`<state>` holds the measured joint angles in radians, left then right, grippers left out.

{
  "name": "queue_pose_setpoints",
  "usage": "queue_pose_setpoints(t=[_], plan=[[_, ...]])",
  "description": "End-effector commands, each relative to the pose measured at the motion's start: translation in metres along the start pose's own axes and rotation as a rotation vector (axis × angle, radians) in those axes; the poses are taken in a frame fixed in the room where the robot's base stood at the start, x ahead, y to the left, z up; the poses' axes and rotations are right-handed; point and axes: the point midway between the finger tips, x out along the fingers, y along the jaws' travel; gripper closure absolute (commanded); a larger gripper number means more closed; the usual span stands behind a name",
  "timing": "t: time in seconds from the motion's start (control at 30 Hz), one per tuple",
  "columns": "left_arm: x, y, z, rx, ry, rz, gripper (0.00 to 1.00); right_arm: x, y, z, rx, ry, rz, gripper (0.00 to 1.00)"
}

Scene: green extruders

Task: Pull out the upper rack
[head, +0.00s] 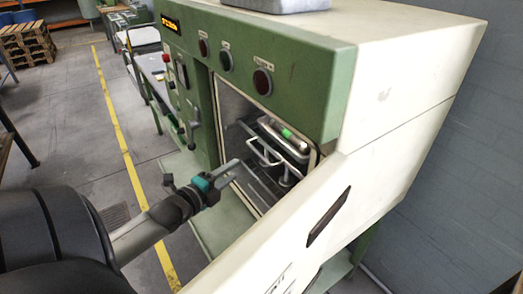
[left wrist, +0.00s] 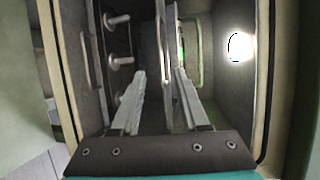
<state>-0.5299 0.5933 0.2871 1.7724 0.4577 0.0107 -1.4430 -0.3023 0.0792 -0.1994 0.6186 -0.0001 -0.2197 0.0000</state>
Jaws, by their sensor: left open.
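The upper rack (head: 286,136) sits inside the open chamber of the green and cream machine, with a pale wire handle (head: 264,152) at its front and a green spot on top. A darker lower rack (head: 262,186) is partly hidden below it. My left gripper (head: 240,176) is open at the chamber mouth, in front of the racks. In the left wrist view its two grey fingers (left wrist: 161,74) point into the chamber. A thin metal rack edge (left wrist: 163,40) runs between them; I cannot tell whether they touch it. My right gripper is not in view.
The machine's cream door (head: 275,240) stands open at the front right, near my arm. The chamber's side walls (left wrist: 228,90) leave limited room around the fingers. A grey box (head: 275,4) lies on top of the machine. Floor at the left is mostly clear.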

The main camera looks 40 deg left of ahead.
Motion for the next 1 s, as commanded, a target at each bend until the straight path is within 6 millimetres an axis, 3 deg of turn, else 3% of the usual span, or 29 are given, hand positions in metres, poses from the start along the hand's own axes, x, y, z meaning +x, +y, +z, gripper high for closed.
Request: queue_pose_setpoints(t=[0.13,1.0], plan=[[0.02,-0.001,0.001,0.001,-0.001,-0.002,0.55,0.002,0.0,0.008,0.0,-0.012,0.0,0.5],[0.127,0.0,0.0,0.001,-0.001,-0.002,0.55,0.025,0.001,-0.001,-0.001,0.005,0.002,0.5]])
